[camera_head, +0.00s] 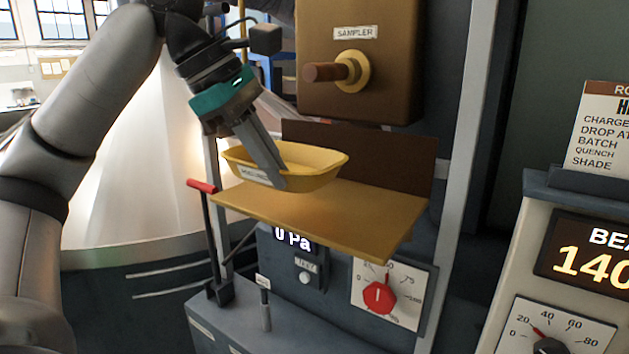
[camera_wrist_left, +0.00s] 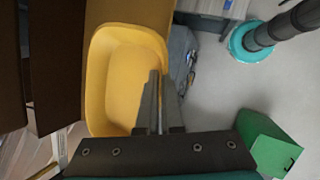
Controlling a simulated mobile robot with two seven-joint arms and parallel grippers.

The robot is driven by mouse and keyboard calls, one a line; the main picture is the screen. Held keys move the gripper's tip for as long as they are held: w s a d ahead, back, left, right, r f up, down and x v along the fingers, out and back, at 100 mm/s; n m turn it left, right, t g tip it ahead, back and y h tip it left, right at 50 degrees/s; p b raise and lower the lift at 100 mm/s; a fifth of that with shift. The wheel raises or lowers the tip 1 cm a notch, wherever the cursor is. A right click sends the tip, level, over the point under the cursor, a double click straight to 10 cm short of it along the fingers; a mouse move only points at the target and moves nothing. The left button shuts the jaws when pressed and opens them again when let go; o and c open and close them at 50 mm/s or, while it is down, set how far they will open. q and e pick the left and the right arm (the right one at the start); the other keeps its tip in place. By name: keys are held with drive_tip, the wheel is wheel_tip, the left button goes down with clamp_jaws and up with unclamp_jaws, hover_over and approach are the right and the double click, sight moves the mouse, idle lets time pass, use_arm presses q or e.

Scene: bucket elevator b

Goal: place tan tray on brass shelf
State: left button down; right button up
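The tan tray (camera_head: 318,170), a yellow-tan open dish with a small label on its near side, is upright and looks empty. It is over the left back part of the brass shelf (camera_head: 345,222), a flat plate with a dark brown upright panel behind it. I cannot tell whether the tray's bottom touches the shelf. My left gripper (camera_head: 275,178) comes down from the upper left and is shut on the tray's near wall. In the left wrist view the tray (camera_wrist_left: 122,85) lies beyond the closely spaced fingers (camera_wrist_left: 156,105). My right gripper is not in view.
A sampler box (camera_head: 360,85) with a protruding handle (camera_head: 325,72) hangs above the shelf. A red-tipped lever (camera_head: 207,215) stands left of the shelf. A red dial (camera_head: 379,295) sits below it. The right part of the shelf is clear.

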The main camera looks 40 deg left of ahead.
sight(313, 165)
use_arm(q)
drive_tip(key=w+p, duration=0.1)
drive_tip(key=w, duration=0.4)
drive_tip(key=w+p, duration=0.1)
drive_tip(key=w, duration=0.2)
drive_tip(key=shift+w+a+r+p, duration=0.1)
drive_tip(key=shift+a+r+p, duration=0.1)
drive_tip(key=shift+a+p, duration=0.2)
drive_tip(key=f, duration=0.2)
drive_tip(key=shift+w+a+f+b, duration=0.1)
drive_tip(key=shift+w+f+b, duration=0.15)
drive_tip(key=shift+f+b, duration=0.15)
drive_tip(key=shift+s+f, duration=0.15)
drive_tip(key=shift+f, duration=0.35)
wheel_tip(313, 165, down, 3)
drive_tip(key=shift+r+b, duration=0.2)
drive_tip(key=shift+b, duration=0.15)
drive_tip(key=shift+w+f, duration=0.2)
drive_tip(key=shift+f, duration=0.25)
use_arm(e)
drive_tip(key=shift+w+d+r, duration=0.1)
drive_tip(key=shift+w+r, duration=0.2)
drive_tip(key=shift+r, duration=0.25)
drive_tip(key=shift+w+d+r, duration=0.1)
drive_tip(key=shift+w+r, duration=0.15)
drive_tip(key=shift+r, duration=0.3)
use_arm(q)
drive_tip(key=shift+f, duration=0.2)
